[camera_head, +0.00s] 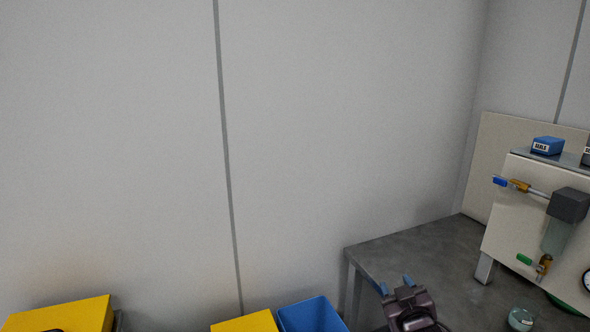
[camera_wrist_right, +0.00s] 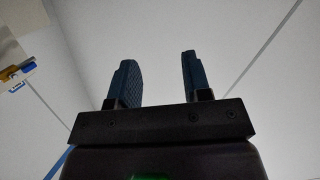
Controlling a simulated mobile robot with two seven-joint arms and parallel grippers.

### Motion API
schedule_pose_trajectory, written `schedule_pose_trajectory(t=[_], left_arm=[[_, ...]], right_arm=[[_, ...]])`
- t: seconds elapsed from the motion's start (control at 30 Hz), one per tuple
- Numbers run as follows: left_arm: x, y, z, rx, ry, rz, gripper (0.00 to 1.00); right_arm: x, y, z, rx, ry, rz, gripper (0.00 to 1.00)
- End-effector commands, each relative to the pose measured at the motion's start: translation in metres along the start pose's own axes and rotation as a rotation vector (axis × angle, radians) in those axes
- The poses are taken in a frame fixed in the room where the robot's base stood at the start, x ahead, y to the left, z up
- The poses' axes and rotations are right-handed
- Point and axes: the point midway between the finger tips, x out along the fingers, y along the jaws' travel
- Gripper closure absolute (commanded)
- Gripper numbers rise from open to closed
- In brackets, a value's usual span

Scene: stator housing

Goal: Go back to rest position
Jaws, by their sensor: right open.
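My right gripper (camera_head: 396,286) shows at the bottom of the head view, in front of the grey table's left part. Its two blue fingertips point up and stand apart. In the right wrist view the two dark fingers of the right gripper (camera_wrist_right: 158,80) are spread with nothing between them, against the pale wall. My left gripper is not in view.
A grey table (camera_head: 400,254) stands at the right, bearing a panel with valves (camera_head: 512,210) and a small blue box (camera_head: 547,146). A round greenish item (camera_head: 521,318) lies on it. Yellow (camera_head: 80,315) and blue bins (camera_head: 312,315) line the bottom. The wall (camera_head: 110,150) is bare.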

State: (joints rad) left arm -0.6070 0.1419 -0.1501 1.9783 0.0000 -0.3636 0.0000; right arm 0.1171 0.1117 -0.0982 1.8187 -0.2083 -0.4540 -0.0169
Motion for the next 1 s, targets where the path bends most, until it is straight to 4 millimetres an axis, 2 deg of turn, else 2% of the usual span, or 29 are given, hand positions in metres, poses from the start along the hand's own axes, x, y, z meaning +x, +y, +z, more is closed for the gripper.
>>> schedule_pose_trajectory(t=[0.03,0.3,0.6,0.7,0.83,1.0], left_arm=[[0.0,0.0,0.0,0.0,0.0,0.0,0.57],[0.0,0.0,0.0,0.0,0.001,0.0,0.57],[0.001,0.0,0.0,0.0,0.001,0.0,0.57],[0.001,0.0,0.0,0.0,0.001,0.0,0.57],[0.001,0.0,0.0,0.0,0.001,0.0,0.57],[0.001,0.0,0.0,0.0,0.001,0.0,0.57]], right_arm=[[-0.018,-0.004,0.019,0.037,-0.015,-0.016,0.55],[-0.108,-0.019,0.101,0.192,-0.114,-0.069,0.55],[-0.22,-0.033,0.195,0.239,-0.342,-0.075,0.55],[-0.249,-0.035,0.218,0.241,-0.406,-0.072,0.55],[-0.272,-0.036,0.234,0.244,-0.454,-0.069,0.55],[-0.278,-0.037,0.238,0.244,-0.466,-0.068,0.55]])
